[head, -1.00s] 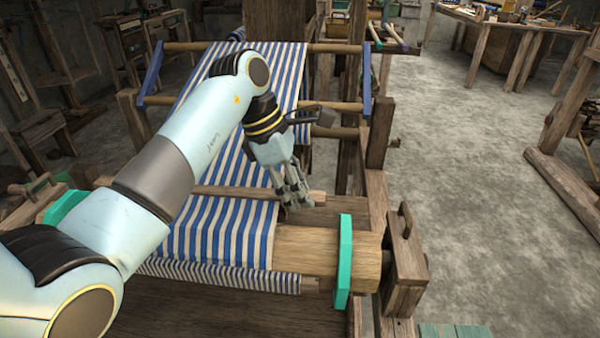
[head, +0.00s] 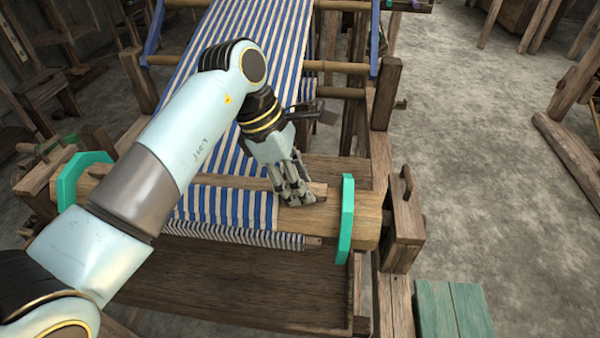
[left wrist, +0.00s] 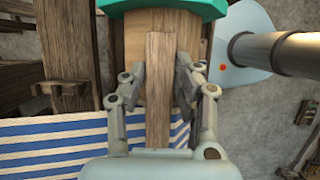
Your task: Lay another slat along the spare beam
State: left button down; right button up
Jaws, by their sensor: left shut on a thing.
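My left gripper (head: 296,198) is shut on a narrow wooden slat (head: 318,188), at the right part of the wooden beam (head: 325,221). In the left wrist view the slat (left wrist: 158,90) runs lengthwise between the two fingers (left wrist: 160,80), in line with the beam (left wrist: 133,38) behind it. The beam has a teal flange at the right end (head: 346,220) and one at the left end (head: 78,180). Blue-and-white striped cloth (head: 235,207) wraps its middle. I cannot tell whether the slat touches the beam. My right gripper is not in view.
The loom's right post (head: 384,95) and a wooden block with a handle (head: 404,220) stand right of the beam. A green-topped stool or box (head: 453,308) is at the lower right. The floor (head: 480,170) to the right is open.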

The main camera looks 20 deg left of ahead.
pick_arm(q)
jog(key=shift+s+f, duration=0.35)
jog(key=c, duration=1.4)
grip_release()
jog(key=o, duration=0.5)
jog(key=shift+w, duration=0.15)
jog(key=shift+a, duration=0.1)
jog(key=shift+r, duration=0.2)
jog(key=shift+a+r, duration=0.1)
jog(key=shift+r, duration=0.15)
jog(key=v, duration=1.1)
